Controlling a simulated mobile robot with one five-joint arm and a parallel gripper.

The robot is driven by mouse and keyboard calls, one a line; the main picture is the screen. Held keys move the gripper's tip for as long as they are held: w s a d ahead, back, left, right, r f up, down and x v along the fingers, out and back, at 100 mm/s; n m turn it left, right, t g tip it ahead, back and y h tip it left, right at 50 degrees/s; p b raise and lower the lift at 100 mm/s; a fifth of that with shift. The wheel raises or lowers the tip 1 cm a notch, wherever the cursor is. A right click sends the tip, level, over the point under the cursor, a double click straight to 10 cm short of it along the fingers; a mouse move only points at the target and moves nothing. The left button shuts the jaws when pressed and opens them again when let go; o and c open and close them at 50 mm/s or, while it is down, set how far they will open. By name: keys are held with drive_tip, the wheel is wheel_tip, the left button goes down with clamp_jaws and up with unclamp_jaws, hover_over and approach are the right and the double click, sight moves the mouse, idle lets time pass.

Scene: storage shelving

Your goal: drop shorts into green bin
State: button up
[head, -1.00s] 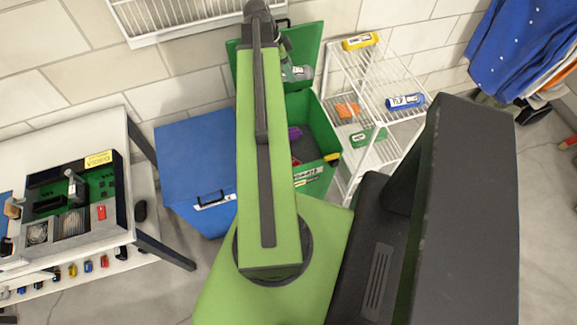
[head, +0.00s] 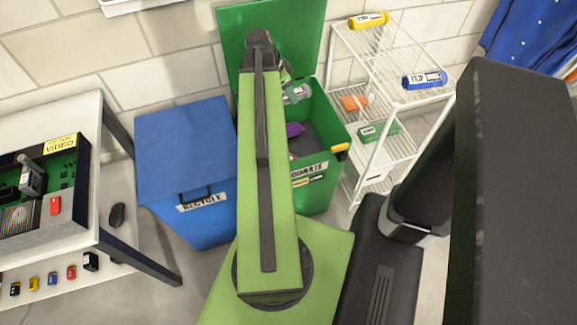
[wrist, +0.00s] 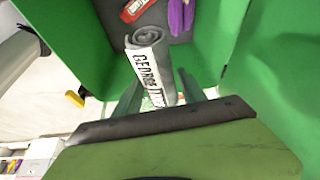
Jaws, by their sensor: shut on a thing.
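A rolled grey bundle with a white label, which looks like the rolled shorts (wrist: 147,60), is between the fingers of my gripper (wrist: 160,92) in the wrist view. My gripper is shut on it. In the head view the roll (head: 297,93) shows beside the end of my arm, over the back part of the green bin's opening. The green bin (head: 322,192) has its lid up against the wall and a label on its front. Inside the bin lie a purple item (head: 294,130) and a red item (wrist: 136,8). My arm hides part of the bin.
A closed blue recycle bin (head: 185,150) stands left of the green bin. A white wire shelf (head: 395,95) with several rolled items stands close on its right. A white table (head: 50,120) with a video device is at the far left.

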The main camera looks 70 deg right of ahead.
wheel_tip(320, 180, down, 6)
drive_tip(key=b, duration=0.5)
drive_tip(key=shift+r, duration=0.15)
drive_tip(key=o, duration=1.6)
drive_tip(key=shift+c, duration=0.2)
drive_tip(key=p+v, duration=1.6)
drive_tip(key=v, duration=0.1)
drive_tip(key=shift+r, duration=0.25)
